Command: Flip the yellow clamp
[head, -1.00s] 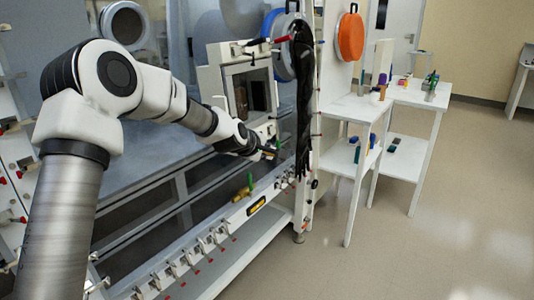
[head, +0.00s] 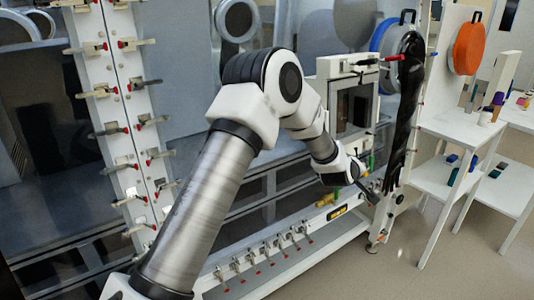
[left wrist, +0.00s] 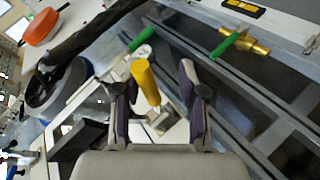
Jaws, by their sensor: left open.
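The yellow clamp's handle (left wrist: 146,82) sticks up between the two fingers of my left gripper (left wrist: 155,88) in the left wrist view. Its grey metal base (left wrist: 160,120) sits on a white frame. The fingers are spread, with a gap visible on both sides of the handle. In the head view my left gripper (head: 368,186) is at the lower right of the small white-framed door (head: 352,105); I cannot make out the yellow clamp there. My right gripper is not in view.
A brass valve with a green handle (left wrist: 238,43) lies near the left gripper. A long black glove (head: 402,120) hangs close to its right. Several red-tipped clamps (head: 137,43) line the frame at left. White side tables (head: 455,125) stand at right.

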